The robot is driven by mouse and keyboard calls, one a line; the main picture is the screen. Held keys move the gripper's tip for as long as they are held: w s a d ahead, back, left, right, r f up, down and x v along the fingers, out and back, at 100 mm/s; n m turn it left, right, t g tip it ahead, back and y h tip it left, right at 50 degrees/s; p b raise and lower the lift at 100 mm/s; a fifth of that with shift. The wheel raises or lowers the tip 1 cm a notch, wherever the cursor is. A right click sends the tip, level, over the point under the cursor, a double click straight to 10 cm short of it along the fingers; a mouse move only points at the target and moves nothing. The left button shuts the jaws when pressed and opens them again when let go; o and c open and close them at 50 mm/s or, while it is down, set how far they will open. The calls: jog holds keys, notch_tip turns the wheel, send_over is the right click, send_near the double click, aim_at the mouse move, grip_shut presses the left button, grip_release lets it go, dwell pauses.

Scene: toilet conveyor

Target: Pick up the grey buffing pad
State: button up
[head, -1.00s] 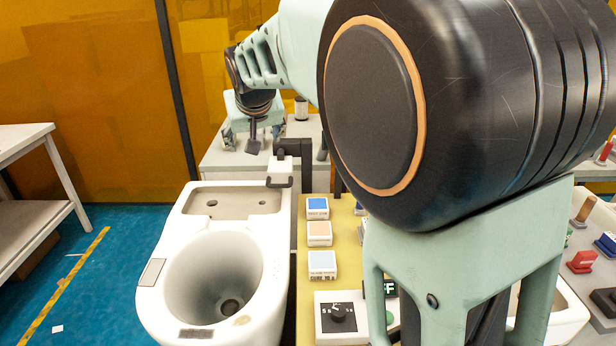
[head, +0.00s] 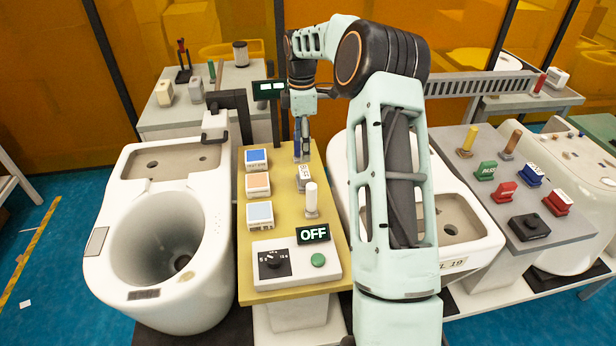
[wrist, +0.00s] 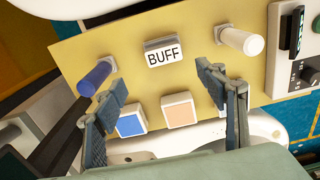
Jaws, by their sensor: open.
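A small grey block with a white BUFF label (wrist: 162,52) lies on the yellow board, near the top middle of the wrist view; I take it to be the grey buffing pad. In the head view it shows small (head: 304,180), just in front of my gripper (head: 302,150). In the wrist view my gripper (wrist: 160,100) is open and empty, its two fingers apart to the left and right below the block. The block lies beyond the fingertips and nothing holds it. The exact gap between fingers and board cannot be told.
A blue-handled tool (wrist: 96,78) and a white-handled tool (wrist: 240,41) flank the block. Blue, peach and pale sample tiles (head: 258,185) line the board's left side. A control box (head: 297,262) sits at its front. White toilets (head: 150,230) stand on both sides.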

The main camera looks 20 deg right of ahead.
aim_at(304, 171)
notch_tip(304, 171, down, 5)
jog(key=shift+r, duration=0.1)
jog(key=f, duration=0.4)
jog(key=f+p, duration=0.1)
jog(key=shift+s+f, duration=0.4)
jog(key=c, duration=1.3)
jog(key=shift+r, duration=0.1)
jog(key=shift+c, duration=0.2)
jog(key=shift+r, duration=0.1)
